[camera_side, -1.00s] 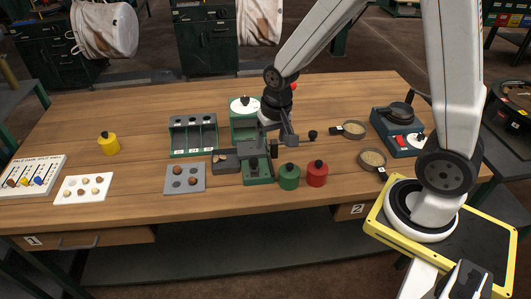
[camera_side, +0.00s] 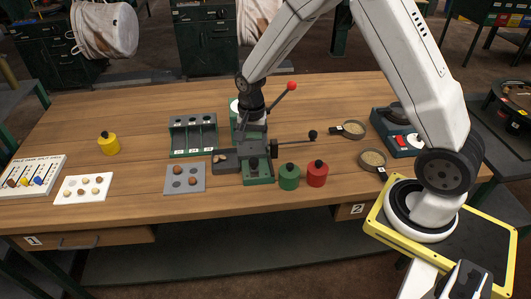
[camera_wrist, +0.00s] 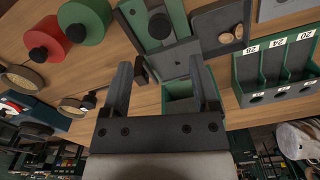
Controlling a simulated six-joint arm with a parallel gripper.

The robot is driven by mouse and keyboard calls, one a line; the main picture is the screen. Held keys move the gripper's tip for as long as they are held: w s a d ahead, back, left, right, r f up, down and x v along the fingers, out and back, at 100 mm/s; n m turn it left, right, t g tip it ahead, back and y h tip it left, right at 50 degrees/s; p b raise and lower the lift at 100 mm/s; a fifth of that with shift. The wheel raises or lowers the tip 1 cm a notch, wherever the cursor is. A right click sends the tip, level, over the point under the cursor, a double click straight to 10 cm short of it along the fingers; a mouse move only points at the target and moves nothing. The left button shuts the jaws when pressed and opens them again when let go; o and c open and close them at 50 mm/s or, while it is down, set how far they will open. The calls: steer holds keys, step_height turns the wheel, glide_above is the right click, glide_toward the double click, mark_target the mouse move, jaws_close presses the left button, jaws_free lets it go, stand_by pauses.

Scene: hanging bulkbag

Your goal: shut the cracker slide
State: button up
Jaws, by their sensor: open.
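The cracker (camera_side: 258,174) is a green and grey device in the middle of the bench, with a black knob on its front. In the wrist view, a flat grey plate (camera_wrist: 188,64), apparently the slide, lies over the green body beside an uncovered green opening (camera_wrist: 179,90). In the side view the arm hides part of the cracker's rear.
A dark tray (camera_side: 224,161) with nuts adjoins the cracker's left. Green (camera_side: 289,177) and red (camera_side: 317,174) canisters stand close at its right. A three-bay green rack (camera_side: 193,136) stands left; two sieves (camera_side: 372,160) lie right. Bench is clear between rack and yellow canister (camera_side: 108,144).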

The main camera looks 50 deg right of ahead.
mark_target(253, 160)
steer(key=shift+f, duration=3.65)
jaws_close()
